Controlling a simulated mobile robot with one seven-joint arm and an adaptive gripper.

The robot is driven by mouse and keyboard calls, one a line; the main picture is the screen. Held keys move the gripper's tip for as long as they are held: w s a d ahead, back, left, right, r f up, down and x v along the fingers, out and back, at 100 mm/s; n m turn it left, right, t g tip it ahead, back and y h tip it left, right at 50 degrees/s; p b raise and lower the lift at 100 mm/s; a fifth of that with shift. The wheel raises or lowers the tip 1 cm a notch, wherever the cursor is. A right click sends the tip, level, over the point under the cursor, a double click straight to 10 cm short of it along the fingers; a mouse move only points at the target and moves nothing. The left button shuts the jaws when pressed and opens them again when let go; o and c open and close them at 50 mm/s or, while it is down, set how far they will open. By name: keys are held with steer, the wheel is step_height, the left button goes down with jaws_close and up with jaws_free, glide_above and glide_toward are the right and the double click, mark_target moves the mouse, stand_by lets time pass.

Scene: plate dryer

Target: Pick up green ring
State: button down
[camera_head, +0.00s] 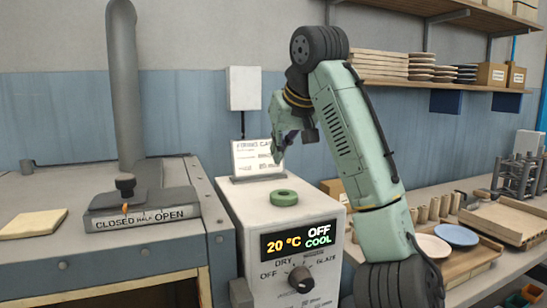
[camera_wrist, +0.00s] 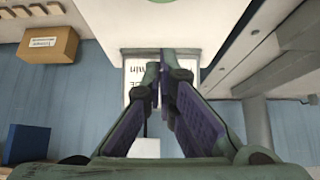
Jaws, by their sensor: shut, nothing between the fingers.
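The green ring (camera_head: 284,198) lies flat on top of the white control box (camera_head: 240,200), near the middle. A green edge at the top of the wrist view (camera_wrist: 153,2) looks like part of the same ring, mostly cut off by the frame. My gripper (camera_head: 278,158) is above and behind the ring, in front of the standing card, and clear of the ring. In the wrist view my gripper (camera_wrist: 164,65) has its two purple-padded fingers together at the tips, with nothing held.
A printed card (camera_head: 257,158) stands at the back of the box top. A lever plate (camera_head: 142,209) marked closed, half and open is on the left unit, near a vertical pipe (camera_head: 124,80). Plates (camera_head: 456,235) and wooden trays (camera_head: 505,220) cover the right bench.

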mark_target(284, 197)
steer(key=p+x, duration=0.2)
steer(key=x, duration=0.6)
steer(key=shift+w+f, duration=0.25)
steer(key=shift+f, duration=0.1)
steer(key=s, duration=0.1)
steer(key=s+d, duration=0.1)
steer(key=s, duration=0.1)
steer(key=shift+s+d+r+p, duration=0.2)
steer(key=shift+p, duration=0.2)
steer(key=shift+s+f, duration=0.1)
steer(key=shift+s, duration=0.15)
